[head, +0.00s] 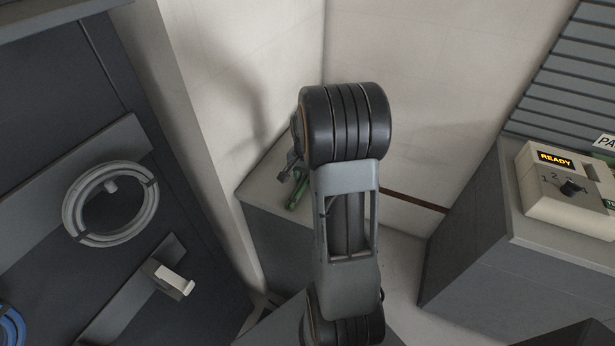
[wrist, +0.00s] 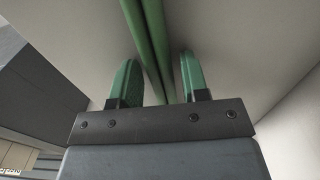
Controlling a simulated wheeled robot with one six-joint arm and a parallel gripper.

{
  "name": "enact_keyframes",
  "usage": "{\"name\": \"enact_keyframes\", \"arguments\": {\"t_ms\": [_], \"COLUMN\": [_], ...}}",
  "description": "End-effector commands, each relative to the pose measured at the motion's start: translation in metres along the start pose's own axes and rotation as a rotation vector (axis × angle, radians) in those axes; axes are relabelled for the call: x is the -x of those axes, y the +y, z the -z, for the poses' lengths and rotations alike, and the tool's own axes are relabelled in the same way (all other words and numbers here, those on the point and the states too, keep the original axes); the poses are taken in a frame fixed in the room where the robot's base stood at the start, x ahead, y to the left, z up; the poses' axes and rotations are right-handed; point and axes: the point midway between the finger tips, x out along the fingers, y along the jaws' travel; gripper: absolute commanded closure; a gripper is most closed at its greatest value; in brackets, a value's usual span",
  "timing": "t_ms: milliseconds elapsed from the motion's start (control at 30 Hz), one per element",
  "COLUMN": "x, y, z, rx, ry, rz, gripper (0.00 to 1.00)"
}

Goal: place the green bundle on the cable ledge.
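The green bundle (head: 298,191) lies on the top of a low grey box (head: 258,188) in the corner, in the head view. In the wrist view the bundle (wrist: 155,35) shows as long green rods running between my fingers. My gripper (head: 291,167) is at the bundle's far end, mostly hidden behind my arm in the head view. In the wrist view my gripper (wrist: 158,80) has its two green-faced fingers apart, with narrow gaps beside the bundle. Whether the bundle is between the fingertips or just beyond them is unclear. I cannot tell which surface is the cable ledge.
A grey cabinet (head: 520,235) at right bears a beige box (head: 565,195) reading READY. Pale walls stand close behind the low box.

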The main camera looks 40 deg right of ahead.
Motion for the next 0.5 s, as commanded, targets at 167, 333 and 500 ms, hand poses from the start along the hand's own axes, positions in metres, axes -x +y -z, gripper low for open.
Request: {"name": "enact_keyframes", "arguments": {"t_ms": [167,333,500], "x": [0.0002,0.0003,0.0006], "y": [0.0,-0.0001,-0.0001], "z": [0.0001,0.0001,0.0002], "rx": [0.0,0.0,0.0], "ry": [0.0,0.0,0.001], "rz": [0.0,0.0,0.001], "gripper": [0.76,0.92,1.0]}}
